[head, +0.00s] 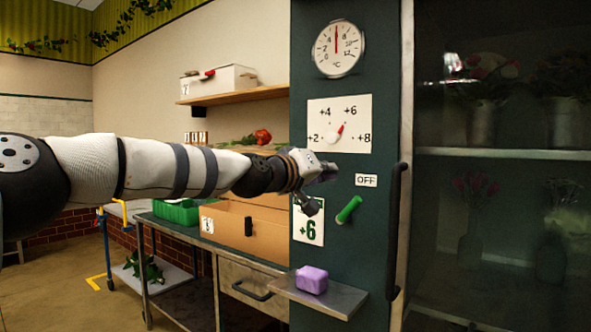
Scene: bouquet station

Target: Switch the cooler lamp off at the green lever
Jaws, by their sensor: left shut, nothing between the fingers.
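The green lever (349,209) sticks out from the dark green panel beside the cooler. It is tilted, its upper end leaning right toward the OFF label (366,180) just above it. My left gripper (322,192) is in front of the panel, just left of the lever. It looks shut and empty; a small gap seems to lie between it and the lever, but contact is hard to judge. The cooler (500,200) behind the glass is dark inside, with no lamp seen lit. My right gripper is not in view.
A small steel shelf (342,301) with a purple block (311,280) juts out below the lever. A long black door handle (396,230) stands to the right. A dial (338,49) and a +2 to +8 plate (350,112) are above; a +6 card (299,236) is at lower left.

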